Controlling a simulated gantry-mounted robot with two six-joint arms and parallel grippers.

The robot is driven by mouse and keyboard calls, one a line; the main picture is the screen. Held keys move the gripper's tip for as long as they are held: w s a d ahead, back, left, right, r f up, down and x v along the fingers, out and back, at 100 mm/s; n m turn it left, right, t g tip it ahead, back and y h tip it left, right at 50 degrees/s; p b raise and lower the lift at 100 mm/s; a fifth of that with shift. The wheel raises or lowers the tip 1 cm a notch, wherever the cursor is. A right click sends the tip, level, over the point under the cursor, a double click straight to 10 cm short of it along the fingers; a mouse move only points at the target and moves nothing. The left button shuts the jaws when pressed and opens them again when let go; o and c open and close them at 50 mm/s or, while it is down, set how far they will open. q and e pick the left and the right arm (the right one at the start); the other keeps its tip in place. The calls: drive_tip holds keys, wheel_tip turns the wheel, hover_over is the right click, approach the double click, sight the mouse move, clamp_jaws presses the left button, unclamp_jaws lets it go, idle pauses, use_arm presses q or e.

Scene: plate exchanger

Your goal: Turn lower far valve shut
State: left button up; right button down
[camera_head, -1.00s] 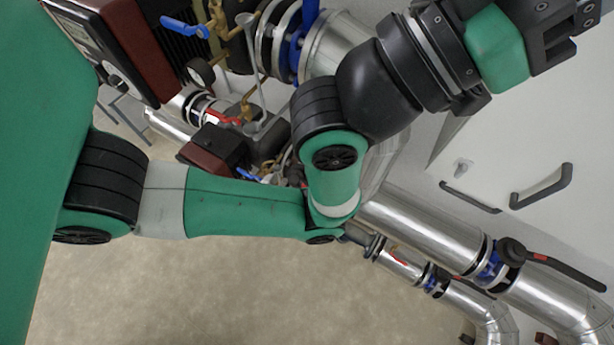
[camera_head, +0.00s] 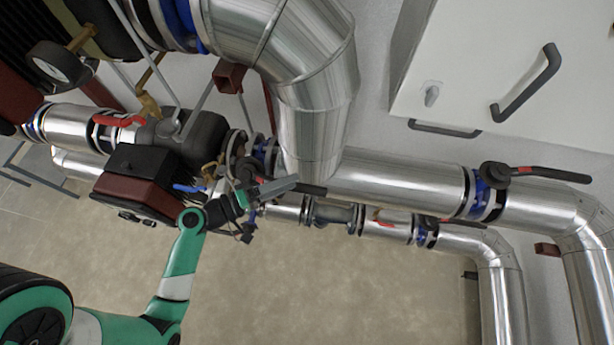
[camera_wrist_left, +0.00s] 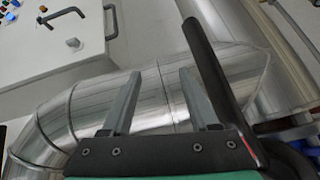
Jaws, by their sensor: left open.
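My left gripper (camera_head: 283,185) is at the pipes in the middle of the head view, small and partly merged with dark fittings. In the left wrist view its two grey fingers (camera_wrist_left: 160,78) are apart, with silver pipe behind the gap. A black lever handle (camera_wrist_left: 204,62) with a red mark stands just right of the right finger, outside the gap. In the head view a dark lever (camera_head: 312,190) shows beside the gripper. Another black-lever valve (camera_head: 490,182) sits on the upper pipe at right, and one (camera_head: 427,234) on the lower pipe. I cannot tell which is the lower far valve. My right gripper is not in view.
A large silver pipe elbow (camera_head: 322,75) hangs above the gripper. A pump with a dark red box (camera_head: 133,193) is at left. A white cabinet (camera_head: 480,60) with black handles is at upper right. The floor (camera_head: 320,300) below is clear.

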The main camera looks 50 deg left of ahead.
sight(305, 189)
use_arm(q)
drive_tip(key=s+f+n+y, duration=0.2)
drive_tip(key=s+f+n, duration=0.3)
drive_tip(key=s, duration=0.1)
drive_tip(key=w+b, duration=0.1)
drive_tip(key=b, duration=0.1)
drive_tip(key=w+d+b, duration=0.1)
drive_tip(key=b, duration=0.1)
drive_tip(key=w+b, duration=0.2)
drive_tip(key=b, duration=0.1)
drive_tip(key=shift+d+f, duration=0.2)
drive_tip(key=shift+f, duration=0.15)
drive_tip(key=w, duration=0.4)
drive_tip(key=w+f, duration=0.1)
drive_tip(key=w, duration=0.1)
drive_tip(key=shift+w+d+p, duration=0.25)
drive_tip(key=shift+d+p, duration=0.05)
drive_tip(key=shift+p, duration=0.1)
drive_tip(key=shift+w+f, duration=0.1)
drive_tip(key=shift+w, duration=0.25)
clamp_jaws()
